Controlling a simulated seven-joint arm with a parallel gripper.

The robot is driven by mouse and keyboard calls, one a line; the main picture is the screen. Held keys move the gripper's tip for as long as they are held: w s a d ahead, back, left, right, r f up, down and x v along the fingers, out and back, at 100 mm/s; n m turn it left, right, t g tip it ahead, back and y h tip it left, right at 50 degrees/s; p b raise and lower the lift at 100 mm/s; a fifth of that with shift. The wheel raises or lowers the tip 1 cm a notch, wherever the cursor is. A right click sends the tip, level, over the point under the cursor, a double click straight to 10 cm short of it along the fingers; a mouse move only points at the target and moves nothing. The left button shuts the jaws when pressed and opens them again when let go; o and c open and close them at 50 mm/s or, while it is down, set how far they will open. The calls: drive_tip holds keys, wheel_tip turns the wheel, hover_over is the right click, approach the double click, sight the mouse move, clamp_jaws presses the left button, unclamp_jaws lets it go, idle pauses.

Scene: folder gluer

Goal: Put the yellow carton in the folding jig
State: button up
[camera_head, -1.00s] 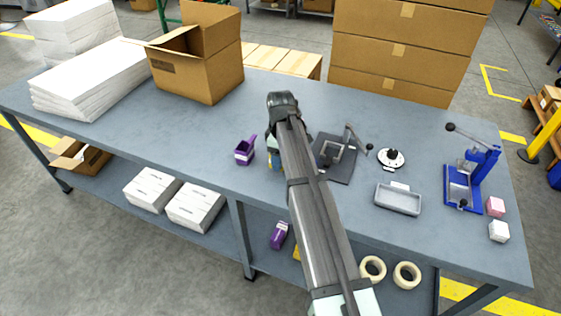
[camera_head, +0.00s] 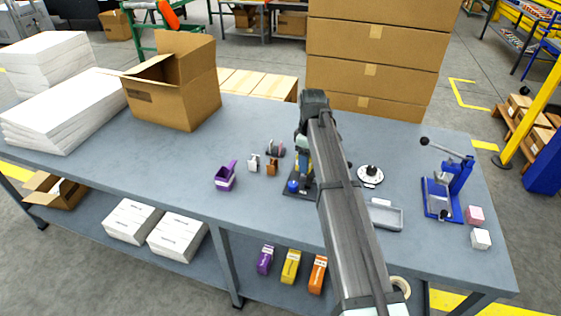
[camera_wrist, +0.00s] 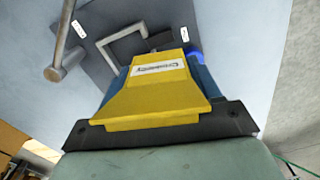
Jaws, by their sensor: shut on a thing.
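The yellow carton (camera_wrist: 155,100) is held between the blue fingers of my gripper (camera_wrist: 160,85), with its printed label facing the wrist camera. In the head view my gripper (camera_head: 304,166) is over the folding jig, mostly hidden by my arm. The jig's dark base (camera_head: 297,195) shows partly beside the arm, with a blue knob on it. In the wrist view the jig (camera_wrist: 125,42) lies beyond the carton, with a grey bent frame and a lever at upper left. The carton hides much of the jig, and I cannot tell whether they touch.
Left of the jig stand an open purple carton (camera_head: 226,177), a light grey piece (camera_head: 253,163) and a brown piece (camera_head: 271,167). To the right are a round device (camera_head: 371,175), a grey tray (camera_head: 388,216) and a blue press (camera_head: 442,190).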

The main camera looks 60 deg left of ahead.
drive_tip(key=w, duration=0.1)
drive_tip(key=w+a+n, duration=0.1)
drive_tip(key=w, duration=0.1)
drive_tip(key=w+a+n, duration=0.1)
drive_tip(key=shift+w+a+f, duration=0.1)
drive_tip(key=shift+w+f, duration=0.2)
drive_tip(key=shift+f, duration=0.1)
drive_tip(key=shift+f, duration=0.1)
